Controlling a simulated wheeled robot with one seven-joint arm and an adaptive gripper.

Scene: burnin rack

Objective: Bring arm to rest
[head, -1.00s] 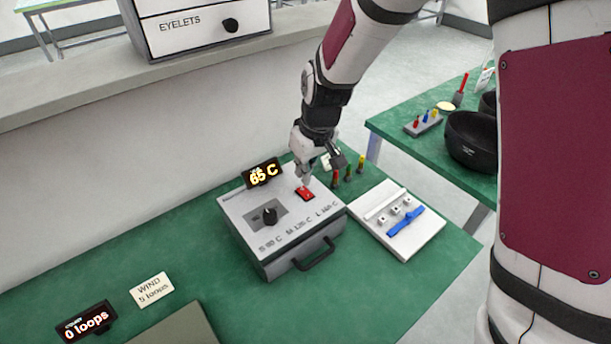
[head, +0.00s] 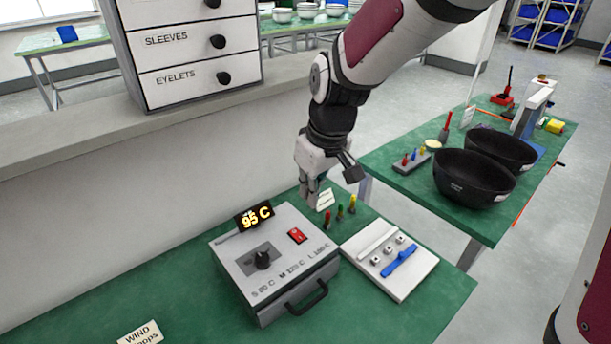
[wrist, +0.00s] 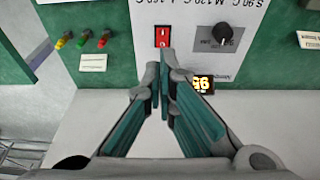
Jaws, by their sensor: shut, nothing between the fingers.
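My gripper (head: 311,197) is shut and empty in the head view, hanging fingers-down above the back of the grey oven box (head: 325,274). In the wrist view my gripper's fingertips (wrist: 163,68) meet just short of the red switch (wrist: 162,37) in the picture. The red switch (head: 297,236) sits on the box's top, with a clear gap below my fingers.
A white tray (head: 414,284) with a blue strip lies to the right of the box, by several coloured pegs (head: 340,212). Black bowls (head: 474,178) stand on the right table. A drawer cabinet (head: 196,88) stands on the ledge behind.

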